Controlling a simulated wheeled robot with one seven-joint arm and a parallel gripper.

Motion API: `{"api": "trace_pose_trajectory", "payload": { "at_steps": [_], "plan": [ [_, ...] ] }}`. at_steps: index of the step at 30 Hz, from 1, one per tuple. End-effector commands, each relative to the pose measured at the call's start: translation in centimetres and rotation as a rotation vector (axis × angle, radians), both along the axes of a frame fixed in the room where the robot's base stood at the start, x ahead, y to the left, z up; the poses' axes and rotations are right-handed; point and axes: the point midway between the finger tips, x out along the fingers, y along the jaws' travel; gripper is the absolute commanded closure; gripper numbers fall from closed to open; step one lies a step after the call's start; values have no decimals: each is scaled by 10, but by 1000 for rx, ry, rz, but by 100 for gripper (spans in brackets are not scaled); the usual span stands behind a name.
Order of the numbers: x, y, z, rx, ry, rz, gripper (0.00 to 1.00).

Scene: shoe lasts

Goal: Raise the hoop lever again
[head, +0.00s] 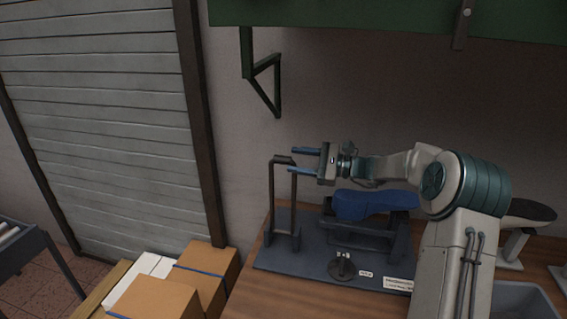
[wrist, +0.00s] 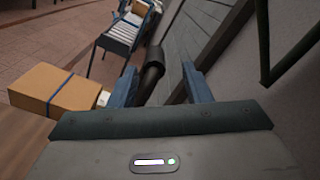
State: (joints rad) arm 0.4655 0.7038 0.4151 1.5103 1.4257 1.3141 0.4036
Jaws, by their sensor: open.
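The hoop lever (head: 272,190) is a dark bent bar standing upright at the left end of a grey baseplate (head: 275,262). Its top crossbar is at the height of my gripper (head: 305,160). My gripper is open and points left, with one blue finger above the top right corner of the hoop and one below. In the wrist view a dark round bar (wrist: 152,72) shows between the two fingers (wrist: 163,88), nearer the left one. Contact cannot be told. A blue shoe last (head: 365,205) lies on a dark stand to the right of the hoop.
A small round dark piece (head: 341,268) and white labels (head: 398,283) are on the baseplate's front. Cardboard boxes (head: 207,274) stand left of the wooden table (head: 275,295). A green shelf (head: 390,18) hangs above. Another last (head: 528,212) stands at the right, behind a grey bin (head: 525,292).

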Motion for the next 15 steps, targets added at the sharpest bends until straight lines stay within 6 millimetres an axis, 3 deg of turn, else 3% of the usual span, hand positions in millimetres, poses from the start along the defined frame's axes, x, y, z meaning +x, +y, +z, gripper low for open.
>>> {"api": "trace_pose_trajectory", "payload": {
  "at_steps": [6,15],
  "plan": [
    [-13,-47,-2,-1,-2,-1,56],
    [-22,-77,0,0,-1,2,56]
  ]
}}
